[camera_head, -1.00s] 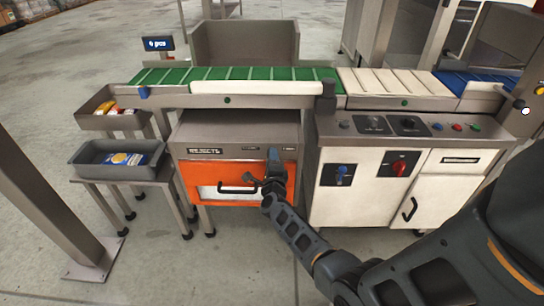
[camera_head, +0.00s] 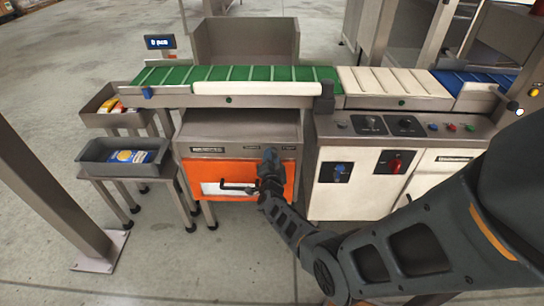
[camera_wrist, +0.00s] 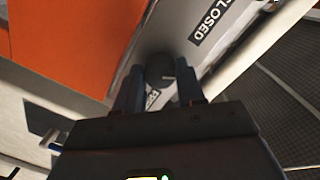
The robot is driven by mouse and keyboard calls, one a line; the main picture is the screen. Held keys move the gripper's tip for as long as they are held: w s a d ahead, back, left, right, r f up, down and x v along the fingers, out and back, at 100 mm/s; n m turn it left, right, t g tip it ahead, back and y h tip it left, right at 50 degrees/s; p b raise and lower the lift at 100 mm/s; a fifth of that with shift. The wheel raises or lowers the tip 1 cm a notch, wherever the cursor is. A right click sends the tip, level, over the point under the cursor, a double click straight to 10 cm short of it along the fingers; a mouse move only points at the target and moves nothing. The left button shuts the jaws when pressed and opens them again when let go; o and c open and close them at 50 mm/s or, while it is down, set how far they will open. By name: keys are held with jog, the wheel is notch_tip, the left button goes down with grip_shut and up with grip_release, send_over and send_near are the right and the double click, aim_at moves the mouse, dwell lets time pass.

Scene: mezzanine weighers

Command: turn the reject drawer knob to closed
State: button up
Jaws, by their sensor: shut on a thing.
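The reject drawer (camera_head: 215,170) has an orange front with a dark bar handle, under a grey cabinet strip. My gripper (camera_head: 269,160) is at the upper right of this front, and its body hides the knob in the head view. In the wrist view my gripper (camera_wrist: 158,90) is shut on a dark round knob (camera_wrist: 160,67), one finger on each side. A "CLOSED" label (camera_wrist: 211,22) is on the grey strip, up and right of the knob. A second label below the knob is mostly hidden by the fingers. I cannot tell where the knob points.
Right of the drawer is a white cabinet with a blue switch (camera_head: 338,171) and a red switch (camera_head: 396,164). A grey bin (camera_head: 95,167) with packets stands on a side table at left. The conveyor (camera_head: 230,75) runs above. The floor in front is clear.

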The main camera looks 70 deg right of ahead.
jog(key=shift+n+p, duration=0.3)
jog(key=shift+n, duration=1.2)
jog(key=o, duration=1)
jog(key=shift+g, duration=0.3)
jog(key=shift+o, duration=0.2)
jog(key=shift+a, duration=0.1)
jog(key=p+v, duration=0.3)
jog(key=v, duration=0.4)
jog(key=shift+s+a+p, duration=0.2)
jog(key=shift+a+p, duration=0.05)
jog(key=shift+p, duration=0.05)
